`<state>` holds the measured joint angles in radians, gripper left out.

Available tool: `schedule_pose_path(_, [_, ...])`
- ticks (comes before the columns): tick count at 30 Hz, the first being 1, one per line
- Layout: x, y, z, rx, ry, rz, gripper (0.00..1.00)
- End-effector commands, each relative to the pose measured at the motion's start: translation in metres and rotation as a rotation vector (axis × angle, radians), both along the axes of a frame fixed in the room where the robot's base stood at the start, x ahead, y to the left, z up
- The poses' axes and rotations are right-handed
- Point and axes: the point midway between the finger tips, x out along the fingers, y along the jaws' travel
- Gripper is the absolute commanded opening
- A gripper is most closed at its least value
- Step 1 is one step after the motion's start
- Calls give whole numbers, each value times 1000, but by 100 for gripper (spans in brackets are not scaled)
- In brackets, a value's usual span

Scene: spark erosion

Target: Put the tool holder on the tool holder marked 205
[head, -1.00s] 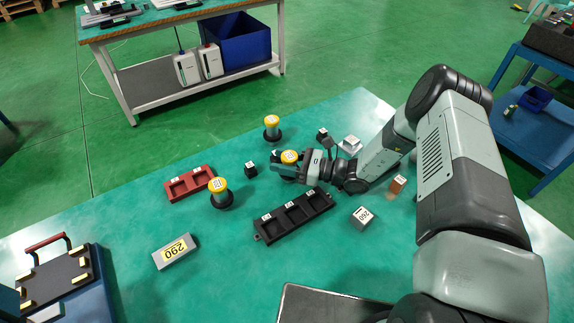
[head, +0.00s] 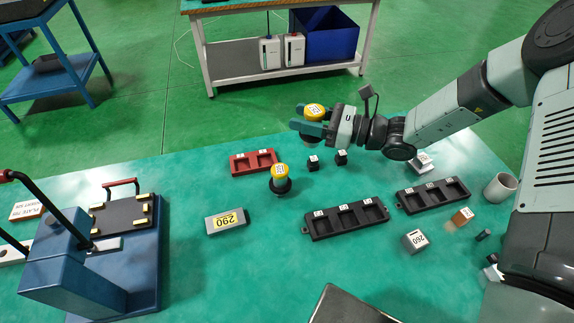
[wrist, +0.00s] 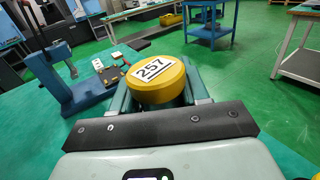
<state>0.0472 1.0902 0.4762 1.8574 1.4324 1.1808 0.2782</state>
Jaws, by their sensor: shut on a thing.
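My gripper (head: 314,120) is shut on a tool holder (head: 315,109) with a yellow cap, held above the far part of the green table. In the wrist view the cap of this tool holder (wrist: 157,80) reads 257 and sits between the fingers. Another yellow-capped tool holder (head: 280,173), with a dark base, stands upright on the table beside the red tray. Its label is too small to read. A dark part shows just below my gripper; I cannot tell whether it belongs to the held holder or one behind it.
A red tray (head: 238,169) and two black slotted trays (head: 320,229) (head: 415,201) lie on the table. Two small black cubes (head: 313,167) (head: 340,161) lie near my gripper. A grey block marked 290 (head: 214,226) is in front. A blue press (head: 68,264) stands left.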

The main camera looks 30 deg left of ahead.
Motion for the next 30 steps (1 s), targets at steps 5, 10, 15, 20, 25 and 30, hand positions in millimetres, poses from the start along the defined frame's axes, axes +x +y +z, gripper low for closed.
schedule_pose_path(5, [-43,38,27,-2,-3,122,0])
schedule_pose_path(10, [-62,51,33,-6,-2,171,0])
schedule_pose_path(15, [-64,53,4,-6,3,175,0])
schedule_pose_path(20, [-64,53,-19,-5,1,175,0])
schedule_pose_path(25, [-63,53,-31,-5,-1,174,0])
schedule_pose_path(30, [-63,53,-54,-6,-1,174,0])
